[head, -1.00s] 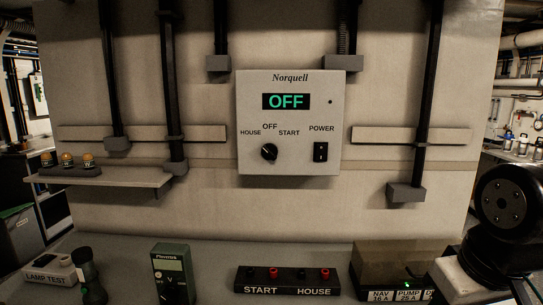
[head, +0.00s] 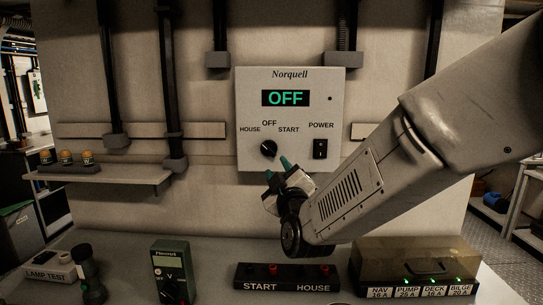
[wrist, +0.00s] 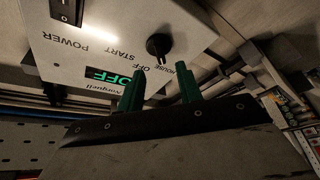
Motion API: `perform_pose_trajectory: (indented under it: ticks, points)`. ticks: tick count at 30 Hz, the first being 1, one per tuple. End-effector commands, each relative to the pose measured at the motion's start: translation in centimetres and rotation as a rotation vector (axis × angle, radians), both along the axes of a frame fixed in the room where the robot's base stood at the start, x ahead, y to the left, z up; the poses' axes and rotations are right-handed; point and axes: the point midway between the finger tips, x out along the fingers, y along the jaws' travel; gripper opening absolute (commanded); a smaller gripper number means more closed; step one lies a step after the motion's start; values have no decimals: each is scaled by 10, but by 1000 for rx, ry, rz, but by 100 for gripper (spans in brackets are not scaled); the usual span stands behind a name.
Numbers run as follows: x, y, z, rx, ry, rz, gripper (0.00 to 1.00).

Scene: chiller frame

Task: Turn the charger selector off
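The charger panel (head: 290,110) is a pale box marked Norquell on the wall, and its display (head: 285,98) reads OFF in green. Its selector (head: 269,149) is a black round knob among the labels HOUSE, OFF and START; its exact pointing is too small to tell. The knob also shows in the wrist view (wrist: 158,47), just beyond my fingertips. My gripper (head: 277,168) has green fingers, stands just below and in front of the knob, and is open. In the wrist view its two fingers (wrist: 162,80) are apart with nothing between them, and the knob appears untouched.
A black POWER switch (head: 320,149) sits right of the knob. Below, the bench holds a START/HOUSE terminal block (head: 287,277), a green meter (head: 172,272), a lamp test box (head: 50,271) and a clear-covered breaker box (head: 416,263). A shelf (head: 100,177) is at the left.

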Motion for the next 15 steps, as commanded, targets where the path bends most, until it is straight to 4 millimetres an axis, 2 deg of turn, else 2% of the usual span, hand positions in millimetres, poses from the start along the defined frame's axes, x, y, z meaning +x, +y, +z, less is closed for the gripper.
perform_pose_trajectory:
  ticks: [15]
  points:
    - [64, 17, 19, -2, -11, -3, 35]
